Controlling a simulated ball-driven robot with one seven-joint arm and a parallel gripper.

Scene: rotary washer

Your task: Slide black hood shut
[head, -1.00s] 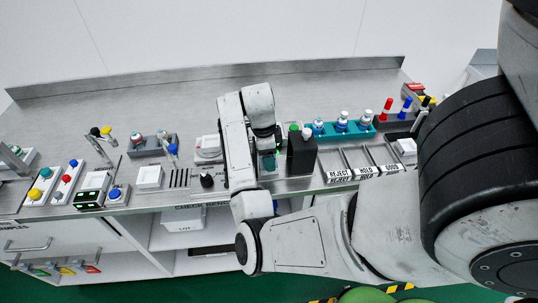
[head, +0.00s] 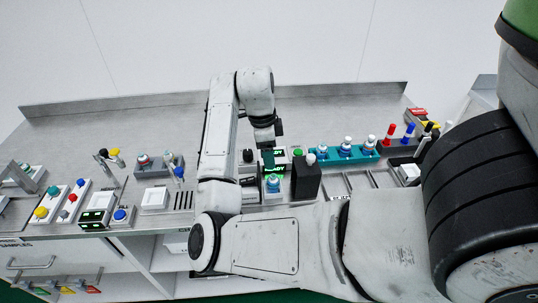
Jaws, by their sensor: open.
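The black hood (head: 306,178) looks like an upright dark box right of the middle of the bench. It stands just right of a small station holding a blue-and-white capped vial (head: 273,184), which is not covered by it. A green-lit display (head: 275,169) reading READY sits behind the vial. My gripper (head: 267,157) points down over this station, left of the hood and apparently apart from it. It is open, with nothing visible in it; its fingertips are small and partly hard to make out.
A teal rack (head: 343,153) with several vials stands right of the hood. A green knob and a white knob (head: 310,159) show by the hood's top. Left of my arm are a white tray (head: 154,199) and button panels. The back of the bench is clear.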

